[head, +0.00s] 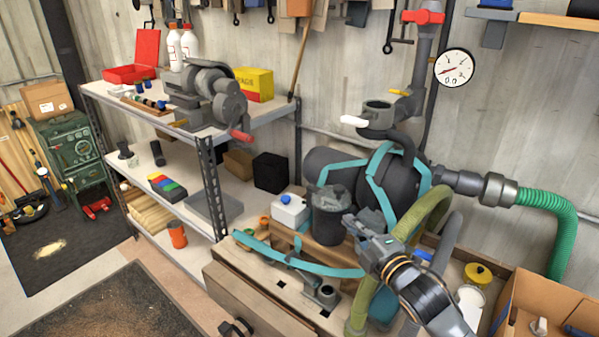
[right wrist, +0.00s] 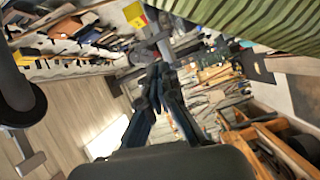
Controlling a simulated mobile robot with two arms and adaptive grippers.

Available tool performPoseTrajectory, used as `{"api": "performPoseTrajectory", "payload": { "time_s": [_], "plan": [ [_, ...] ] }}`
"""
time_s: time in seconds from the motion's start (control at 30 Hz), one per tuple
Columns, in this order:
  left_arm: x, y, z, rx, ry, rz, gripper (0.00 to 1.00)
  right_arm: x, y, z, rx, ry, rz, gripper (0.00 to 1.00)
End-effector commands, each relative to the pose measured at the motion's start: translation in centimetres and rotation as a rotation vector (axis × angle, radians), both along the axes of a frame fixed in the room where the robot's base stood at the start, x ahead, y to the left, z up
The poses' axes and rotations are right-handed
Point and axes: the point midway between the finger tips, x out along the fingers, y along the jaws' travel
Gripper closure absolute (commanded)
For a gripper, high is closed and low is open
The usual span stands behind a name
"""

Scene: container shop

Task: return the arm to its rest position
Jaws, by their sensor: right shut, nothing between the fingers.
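My right arm (head: 430,295) comes in from the lower right of the head view. My right gripper (head: 347,218) is shut and empty, in front of the large dark machine with teal bands (head: 392,180) and just right of a dark bucket (head: 328,215). It looks raised above the wooden bench; whether it touches anything there cannot be told. In the right wrist view the dark fingers (right wrist: 155,78) come together at their tips with nothing between them. My left gripper is not in view.
A thick olive hose (head: 432,215) passes close behind the right arm. A green ribbed hose (head: 548,202) and a cardboard box (head: 555,300) are at the right. A metal shelf (head: 212,190) with tools stands at the left. Open floor (head: 105,305) shows at lower left.

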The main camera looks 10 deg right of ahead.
Motion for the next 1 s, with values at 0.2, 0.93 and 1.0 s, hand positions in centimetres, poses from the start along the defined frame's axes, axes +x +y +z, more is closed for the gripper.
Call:
{"api": "performPoseTrajectory", "payload": {
  "time_s": [0.2, 0.93, 1.0],
  "plan": [
    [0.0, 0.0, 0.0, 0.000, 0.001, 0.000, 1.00, -2.7, 1.1, -4.6, 0.152, 0.184, -0.053, 1.00],
    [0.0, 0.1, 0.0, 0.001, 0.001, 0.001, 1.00, -31.9, 5.3, -20.7, 0.997, 1.180, -0.950, 1.00],
    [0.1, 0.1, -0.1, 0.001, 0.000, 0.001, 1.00, -31.2, 5.2, -22.7, 0.990, 1.183, -0.954, 1.00]
  ]
}}
